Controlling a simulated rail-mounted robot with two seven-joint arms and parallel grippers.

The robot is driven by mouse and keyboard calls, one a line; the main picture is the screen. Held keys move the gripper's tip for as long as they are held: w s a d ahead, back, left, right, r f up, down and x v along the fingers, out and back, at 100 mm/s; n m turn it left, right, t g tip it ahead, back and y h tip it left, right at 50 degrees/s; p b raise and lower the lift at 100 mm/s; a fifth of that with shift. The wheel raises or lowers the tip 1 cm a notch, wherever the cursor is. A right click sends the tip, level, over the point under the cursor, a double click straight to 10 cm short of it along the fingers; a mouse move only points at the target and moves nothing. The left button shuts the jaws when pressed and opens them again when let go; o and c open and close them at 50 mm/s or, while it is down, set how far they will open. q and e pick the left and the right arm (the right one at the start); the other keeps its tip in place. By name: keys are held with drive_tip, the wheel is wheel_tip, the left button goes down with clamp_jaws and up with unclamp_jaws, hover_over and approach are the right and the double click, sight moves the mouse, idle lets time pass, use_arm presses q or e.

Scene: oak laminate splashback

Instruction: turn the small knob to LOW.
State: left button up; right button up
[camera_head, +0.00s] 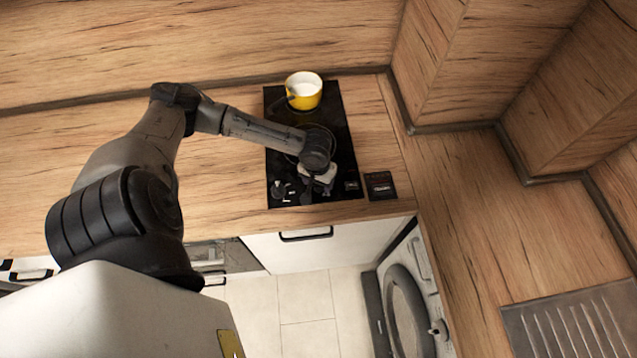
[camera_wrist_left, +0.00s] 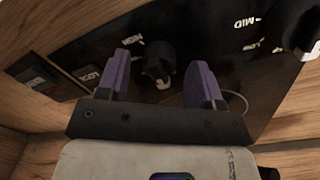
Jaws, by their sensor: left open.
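The dark small knob (camera_wrist_left: 157,62) stands on the black cooktop (camera_wrist_left: 215,65), between the two purple fingers of my left gripper (camera_head: 308,194) in the left wrist view. The fingers are open, with a visible gap on each side of the knob. A pale mark shows on its near side, but I cannot read its setting. In the head view the gripper hides this knob. A bigger-looking dark knob (camera_wrist_left: 294,28) is at the upper right of the wrist view, with upside-down white lettering including MID beside it. It also shows left of the gripper in the head view (camera_head: 278,188).
A yellow pot (camera_head: 303,93) with pale contents stands at the back of the cooktop. A small labelled dark plate (camera_head: 381,186) lies on the wooden counter (camera_head: 225,170) right of the cooktop. A metal drainer (camera_head: 575,325) is at the lower right. Counter left of the cooktop is clear.

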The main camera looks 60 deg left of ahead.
use_arm(q)
drive_tip(key=shift+f, duration=0.5)
drive_tip(key=c, duration=0.9)
